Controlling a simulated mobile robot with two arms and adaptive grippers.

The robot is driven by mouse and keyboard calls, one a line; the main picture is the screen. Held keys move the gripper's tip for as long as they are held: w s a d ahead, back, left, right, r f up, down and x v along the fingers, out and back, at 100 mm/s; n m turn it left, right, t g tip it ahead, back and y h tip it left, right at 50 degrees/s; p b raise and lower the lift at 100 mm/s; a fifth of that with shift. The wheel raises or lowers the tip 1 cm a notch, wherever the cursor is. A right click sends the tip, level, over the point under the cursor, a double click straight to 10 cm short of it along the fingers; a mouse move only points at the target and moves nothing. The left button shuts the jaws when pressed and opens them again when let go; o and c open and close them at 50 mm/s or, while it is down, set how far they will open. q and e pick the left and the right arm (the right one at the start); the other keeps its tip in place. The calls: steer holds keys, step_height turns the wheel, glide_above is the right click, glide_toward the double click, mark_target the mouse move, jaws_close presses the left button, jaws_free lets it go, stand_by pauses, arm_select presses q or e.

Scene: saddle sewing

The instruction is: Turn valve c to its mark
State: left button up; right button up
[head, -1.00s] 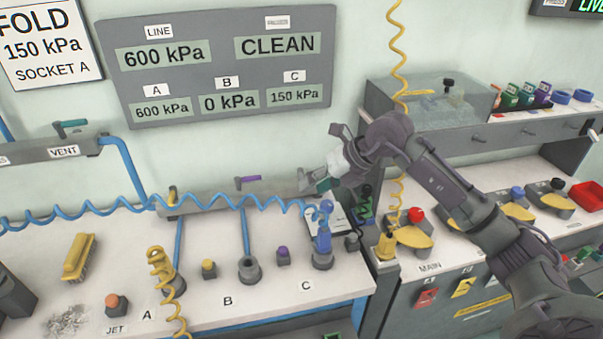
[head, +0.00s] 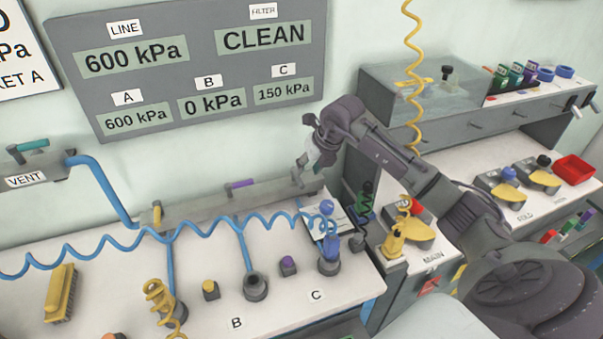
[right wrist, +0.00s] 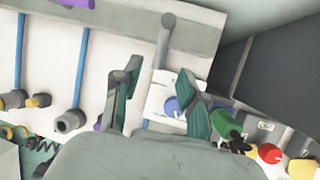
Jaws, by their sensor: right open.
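A grey lever (right wrist: 164,45), which seems to be valve c's, stands at the right end of the grey manifold (head: 205,205). In the right wrist view its lower end is between my fingertips, with gaps on both sides. My right gripper (head: 310,168) is open above that end, its fingers pointing down; it also shows in the right wrist view (right wrist: 155,88) with teal pads. I cannot tell whether it touches the lever. The valve's mark cannot be made out. The C readout (head: 284,92) says 150 kPa. My left gripper is out of view.
A purple handle (head: 240,184) and a yellow handle (head: 157,214) sit further left on the manifold. A blue plug with a coiled hose (head: 328,225) stands in front of the right end. A white card (head: 312,222) lies beside it. A grey cabinet (head: 440,95) is to the right.

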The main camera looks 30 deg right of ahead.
mark_target(302, 182)
steer(key=p+x, duration=0.1)
steer(key=x, duration=0.4)
steer(key=shift+w, duration=0.1)
steer(key=shift+w+f, duration=0.15)
steer(key=shift+f, duration=0.25)
steer(key=shift+c, duration=0.5)
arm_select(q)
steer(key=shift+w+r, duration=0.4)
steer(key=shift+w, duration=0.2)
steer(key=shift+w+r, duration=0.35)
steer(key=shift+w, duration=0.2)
arm_select(e)
jaws_close()
